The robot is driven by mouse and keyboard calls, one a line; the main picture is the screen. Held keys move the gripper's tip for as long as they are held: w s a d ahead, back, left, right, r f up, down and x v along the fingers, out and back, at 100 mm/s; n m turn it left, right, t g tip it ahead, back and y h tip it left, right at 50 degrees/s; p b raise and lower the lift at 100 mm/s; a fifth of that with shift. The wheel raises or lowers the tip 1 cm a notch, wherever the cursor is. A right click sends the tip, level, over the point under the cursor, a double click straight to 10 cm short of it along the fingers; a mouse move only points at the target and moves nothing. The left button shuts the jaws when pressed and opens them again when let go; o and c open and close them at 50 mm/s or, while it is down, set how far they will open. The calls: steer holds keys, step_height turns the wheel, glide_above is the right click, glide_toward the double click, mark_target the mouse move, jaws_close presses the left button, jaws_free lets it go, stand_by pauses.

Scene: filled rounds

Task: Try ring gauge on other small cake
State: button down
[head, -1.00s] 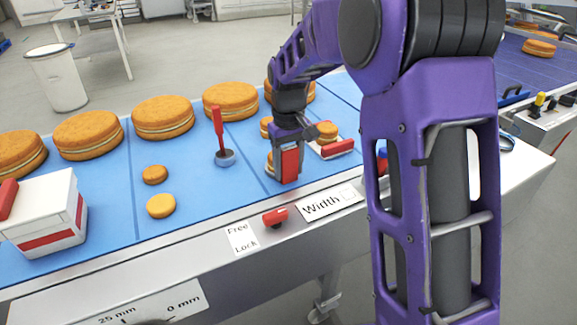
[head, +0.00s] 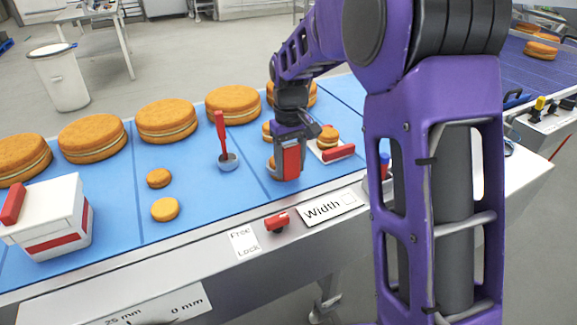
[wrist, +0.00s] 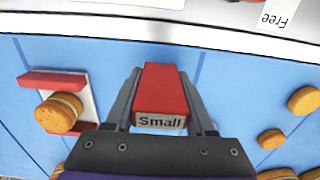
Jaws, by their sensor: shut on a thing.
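My gripper (head: 290,168) is shut on a red block marked "Small" (wrist: 162,95), which I take to be the ring gauge's handle. It is over the blue belt, near its front edge. Any ring below the block is hidden. A small cake (head: 271,163) shows partly behind the left finger; I cannot tell whether the gauge touches it. Another small cake (head: 327,137) sits on a white plate with a red bar, right of the gripper, also in the wrist view (wrist: 57,111). Two more small cakes, one browner (head: 159,178) and one paler (head: 165,209), lie left on the belt.
A red-handled tool with a round grey base (head: 228,161) stands left of the gripper. Large layered cakes (head: 167,119) line the belt's far side. A white box with red trim (head: 50,220) is at left. A red knob (head: 277,222) and "Width" label (head: 333,207) are on the front rail.

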mark_target(290, 144)
steer(key=shift+r+p, duration=3)
steer(key=shift+r, duration=0.85)
steer(key=shift+f, duration=0.1)
